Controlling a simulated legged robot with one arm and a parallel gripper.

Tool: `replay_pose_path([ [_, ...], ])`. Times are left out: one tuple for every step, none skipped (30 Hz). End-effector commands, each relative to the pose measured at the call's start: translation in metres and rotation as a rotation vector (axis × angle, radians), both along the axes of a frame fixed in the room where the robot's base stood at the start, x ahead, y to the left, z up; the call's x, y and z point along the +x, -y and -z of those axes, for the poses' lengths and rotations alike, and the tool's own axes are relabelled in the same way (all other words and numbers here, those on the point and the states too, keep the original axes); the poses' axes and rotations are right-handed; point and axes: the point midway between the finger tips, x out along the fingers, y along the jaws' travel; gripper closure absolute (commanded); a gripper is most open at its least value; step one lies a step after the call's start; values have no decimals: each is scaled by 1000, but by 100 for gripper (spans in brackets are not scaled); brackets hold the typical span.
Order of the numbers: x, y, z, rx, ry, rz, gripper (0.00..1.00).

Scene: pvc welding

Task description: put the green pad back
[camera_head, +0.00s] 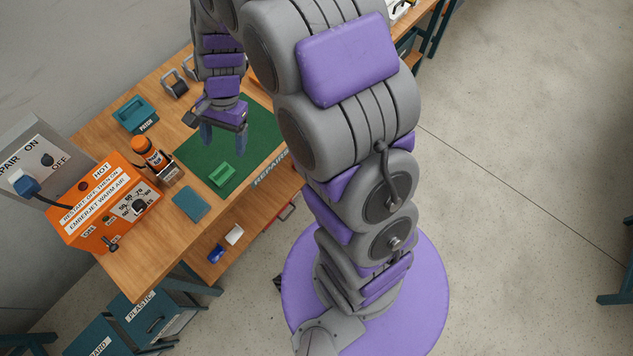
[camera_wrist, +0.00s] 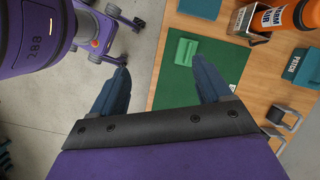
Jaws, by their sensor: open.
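The small green pad (camera_head: 221,174), a block with a raised grip, rests on the dark green mat (camera_head: 195,152) near the mat's front left edge. In the wrist view the green pad (camera_wrist: 175,58) lies ahead of the fingers, left of the right fingertip. My gripper (camera_head: 223,140) hangs over the mat, behind the pad in the head view. Its blue fingers are spread and empty, and nothing touches the pad. In the wrist view my gripper (camera_wrist: 160,72) has a wide gap between its fingertips.
A teal PATCH holder (camera_head: 135,115) stands on the wooden bench, left of the mat. An orange bottle in a metal holder (camera_head: 167,172) and a flat teal square (camera_head: 190,205) are near the orange warm-air unit (camera_head: 105,205). Grey metal stands (camera_head: 174,84) sit at the back.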

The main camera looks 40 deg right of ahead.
Motion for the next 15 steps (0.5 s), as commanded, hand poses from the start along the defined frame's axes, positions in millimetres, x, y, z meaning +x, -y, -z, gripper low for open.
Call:
replay_pose_path([
  [-13, 4, -14, -6, 16, -50, 22],
  [-20, 6, -22, -9, 26, -83, 22],
  [-30, 8, -30, -14, 38, -127, 22],
  [-38, 10, -37, -20, 46, -159, 22],
  [-47, 12, -43, -24, 54, -192, 22],
  [-59, 14, -51, -31, 59, -236, 22],
  [-68, 16, -56, -35, 65, -269, 22],
  [-77, 18, -62, -41, 72, -299, 22],
  [-88, 21, -69, -48, 79, -342, 22],
  [-96, 24, -74, -53, 87, -373, 22],
  [-105, 26, -79, -59, 93, -405, 22],
  [-117, 30, -84, -67, 97, -446, 22],
  [-127, 33, -88, -72, 101, -476, 22],
  [-136, 36, -92, -78, 105, -507, 22],
  [-148, 39, -96, -85, 109, -547, 22],
])
